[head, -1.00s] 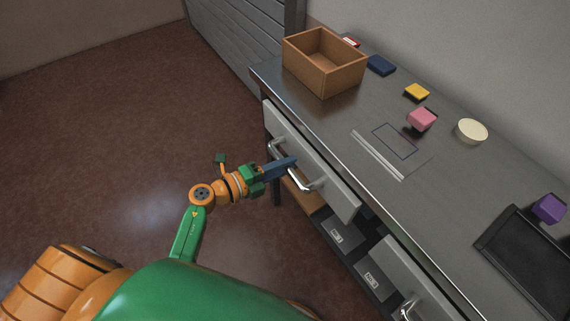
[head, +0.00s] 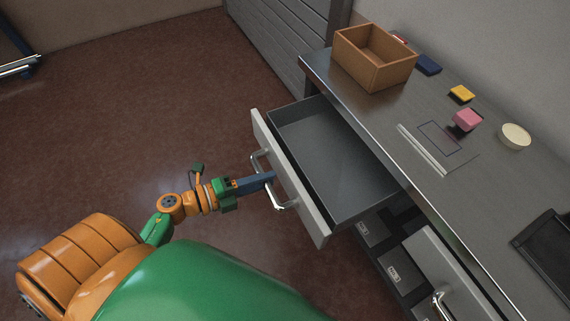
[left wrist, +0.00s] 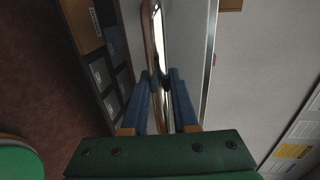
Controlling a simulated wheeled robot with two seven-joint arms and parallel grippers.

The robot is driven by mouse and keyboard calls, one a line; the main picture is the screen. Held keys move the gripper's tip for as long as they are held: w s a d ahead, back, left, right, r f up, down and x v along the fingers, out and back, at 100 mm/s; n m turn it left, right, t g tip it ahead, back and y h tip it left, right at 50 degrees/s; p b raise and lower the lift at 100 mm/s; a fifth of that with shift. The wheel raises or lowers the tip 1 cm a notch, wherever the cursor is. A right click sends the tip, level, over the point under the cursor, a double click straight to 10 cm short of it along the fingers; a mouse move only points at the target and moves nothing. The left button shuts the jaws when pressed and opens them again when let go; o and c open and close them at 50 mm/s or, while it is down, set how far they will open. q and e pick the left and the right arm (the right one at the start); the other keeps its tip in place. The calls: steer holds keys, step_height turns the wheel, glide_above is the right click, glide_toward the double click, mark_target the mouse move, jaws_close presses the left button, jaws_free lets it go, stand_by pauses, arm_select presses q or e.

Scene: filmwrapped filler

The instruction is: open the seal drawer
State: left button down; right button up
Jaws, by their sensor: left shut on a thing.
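A drawer with a pale grey front (head: 307,205) stands pulled out from under the counter. Its grey inside (head: 325,150) shows and looks empty. A shiny bar handle (head: 284,206) is on its front; it also shows in the left wrist view (left wrist: 154,35). My left gripper (head: 270,177) is shut on this handle, with one blue finger on each side of the bar in the left wrist view (left wrist: 162,80). No lettering on the drawer front can be read. My right gripper is not in view.
On the counter (head: 440,195) are a wooden box (head: 388,72), a pink block (head: 467,119), a yellow block (head: 461,93), a cream round item (head: 515,136) and a black tray (head: 548,245).

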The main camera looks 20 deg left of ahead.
arm_select(q)
steer(key=v, duration=0.2)
steer(key=f+v, duration=0.1)
steer(key=v, duration=0.2)
steer(key=shift+s+a, duration=0.1)
steer(key=shift+s, duration=0.05)
steer(key=c, duration=0.7)
jaws_free()
steer(key=shift+f, duration=0.1)
steer(key=b+v, duration=0.1)
steer(key=v, duration=0.6)
steer(key=shift+a, duration=0.1)
